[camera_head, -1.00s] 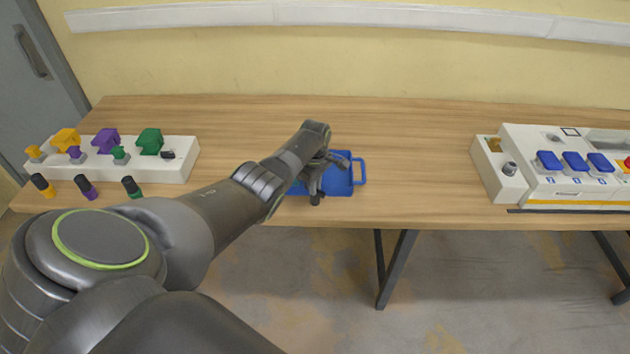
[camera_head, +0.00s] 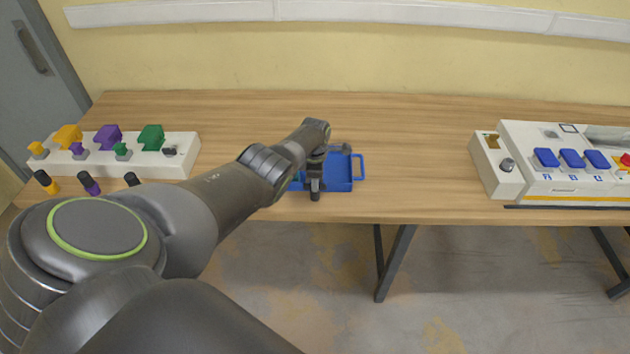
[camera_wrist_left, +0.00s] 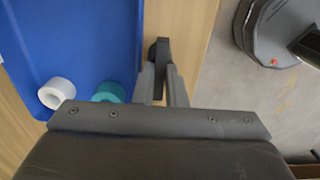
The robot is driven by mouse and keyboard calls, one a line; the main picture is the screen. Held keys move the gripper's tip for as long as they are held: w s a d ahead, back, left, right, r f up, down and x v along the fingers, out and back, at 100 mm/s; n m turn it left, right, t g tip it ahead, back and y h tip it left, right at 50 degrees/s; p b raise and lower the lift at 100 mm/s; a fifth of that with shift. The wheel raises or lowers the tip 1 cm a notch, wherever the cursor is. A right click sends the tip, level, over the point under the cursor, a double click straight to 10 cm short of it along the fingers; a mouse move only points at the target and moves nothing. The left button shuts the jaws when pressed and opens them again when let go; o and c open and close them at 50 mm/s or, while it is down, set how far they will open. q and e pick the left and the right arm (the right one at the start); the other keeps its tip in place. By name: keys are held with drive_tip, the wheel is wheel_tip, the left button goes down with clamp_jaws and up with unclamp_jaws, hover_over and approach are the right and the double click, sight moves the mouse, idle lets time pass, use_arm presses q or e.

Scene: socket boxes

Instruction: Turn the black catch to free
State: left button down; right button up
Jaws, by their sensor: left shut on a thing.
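The blue tray (camera_head: 340,178) lies on the table near its front edge; part of it is hidden behind my left arm. My left gripper (camera_head: 315,190) is at the tray's front side, pointing down. In the left wrist view its two fingers (camera_wrist_left: 164,82) are closed on a small black piece, which looks like the black catch (camera_wrist_left: 160,48), between the tray's wall and the table's front edge. The fingers hide part of the catch, so its exact angle is hard to tell. My right gripper is out of view.
A white roll (camera_wrist_left: 57,92) and a teal roll (camera_wrist_left: 109,93) lie in the tray. A white socket box (camera_head: 182,172) with coloured plugs stands left, and a white panel with blue switches (camera_head: 571,158) stands right. The table (camera_head: 420,150) between tray and panel is clear.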

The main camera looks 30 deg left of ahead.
use_arm(q)
drive_tip(key=shift+r, duration=0.1)
drive_tip(key=c, duration=1.5)
unclamp_jaws()
drive_tip(key=shift+r+p, duration=0.45)
drive_tip(key=shift+r, duration=0.05)
wheel_tip(320, 180, up, 5)
drive_tip(key=p, duration=0.2)
drive_tip(key=shift+p, duration=0.35)
wheel_tip(320, 180, up, 11)
drive_tip(key=shift+r+b, duration=0.2)
drive_tip(key=shift+b, duration=0.15)
drive_tip(key=shift+f, duration=0.1)
